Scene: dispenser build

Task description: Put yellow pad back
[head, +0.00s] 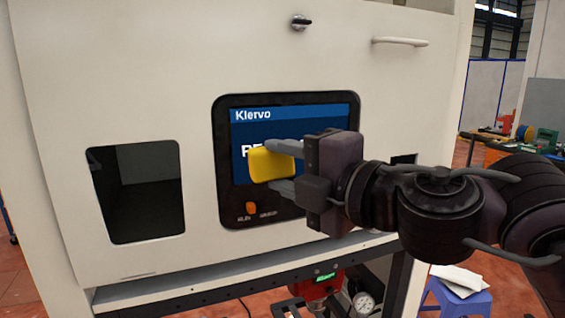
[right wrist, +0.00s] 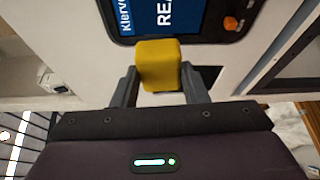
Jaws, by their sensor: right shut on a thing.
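The yellow pad (head: 272,165) is a small rounded block. In the head view it is between the fingers of my right gripper (head: 283,167), in front of the machine's screen. My right gripper is shut on it. In the right wrist view the yellow pad (right wrist: 158,65) sits between the two dark fingers of the right gripper (right wrist: 158,85), with the machine front beyond it. I cannot tell whether the pad touches the machine. My left gripper is not in view.
The white machine has a screen (head: 290,114) reading "Klervo", an orange button (head: 251,207) and a dark opening (head: 135,192) at left. A handle (head: 400,41) sticks out at the upper right. Below are a ledge and a gauge (head: 364,303). A blue stool (head: 455,300) stands at lower right.

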